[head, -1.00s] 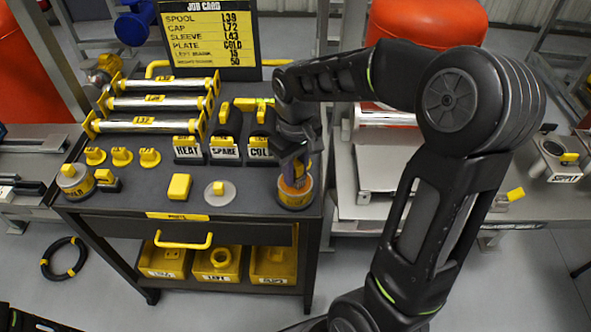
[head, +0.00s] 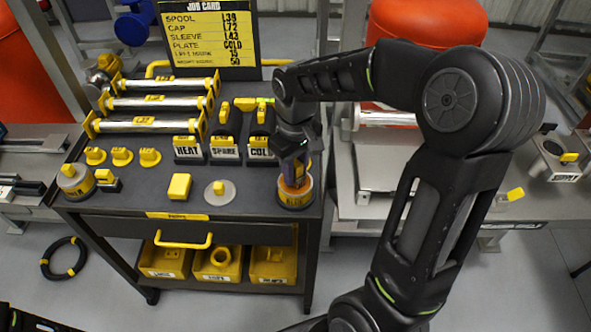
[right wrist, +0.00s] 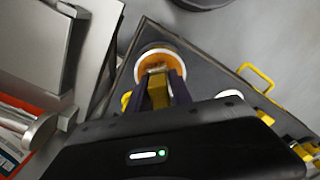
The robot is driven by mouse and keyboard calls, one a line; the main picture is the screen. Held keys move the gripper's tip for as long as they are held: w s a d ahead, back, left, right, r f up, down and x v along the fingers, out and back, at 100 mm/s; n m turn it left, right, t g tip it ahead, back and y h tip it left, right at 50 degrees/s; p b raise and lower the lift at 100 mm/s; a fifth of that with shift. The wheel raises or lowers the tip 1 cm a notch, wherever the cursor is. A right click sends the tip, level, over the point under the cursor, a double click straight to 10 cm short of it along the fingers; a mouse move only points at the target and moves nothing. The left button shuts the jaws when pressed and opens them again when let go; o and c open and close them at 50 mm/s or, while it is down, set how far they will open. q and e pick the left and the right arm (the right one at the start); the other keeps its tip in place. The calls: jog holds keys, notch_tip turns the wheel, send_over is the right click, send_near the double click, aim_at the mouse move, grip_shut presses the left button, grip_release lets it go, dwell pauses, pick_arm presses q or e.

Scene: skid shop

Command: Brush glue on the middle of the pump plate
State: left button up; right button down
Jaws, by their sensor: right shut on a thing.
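A round glue pot (head: 296,200) with a yellow band and amber top stands at the cart's front right corner. It also shows in the right wrist view (right wrist: 158,58). My right gripper (head: 294,172) points down over the pot. Its fingers (right wrist: 160,90) are shut on a yellow brush handle (right wrist: 158,94), which stands at the pot's mouth. The brush's lower end is hidden, so its depth in the pot cannot be told. I cannot tell which thing is the pump plate. My left gripper is not in view.
The black cart top (head: 140,205) carries a yellow block (head: 179,187), a pale disc with a yellow knob (head: 219,193), labelled stands (head: 225,150) and metal rollers (head: 158,103). A job card (head: 210,40) stands behind. A grey bench (head: 375,200) adjoins at right.

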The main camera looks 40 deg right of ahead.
aim_at(296, 162)
notch_tip(296, 162, up, 7)
jog(key=p, duration=0.5)
jog(key=shift+p, duration=0.35)
dwell(0.7)
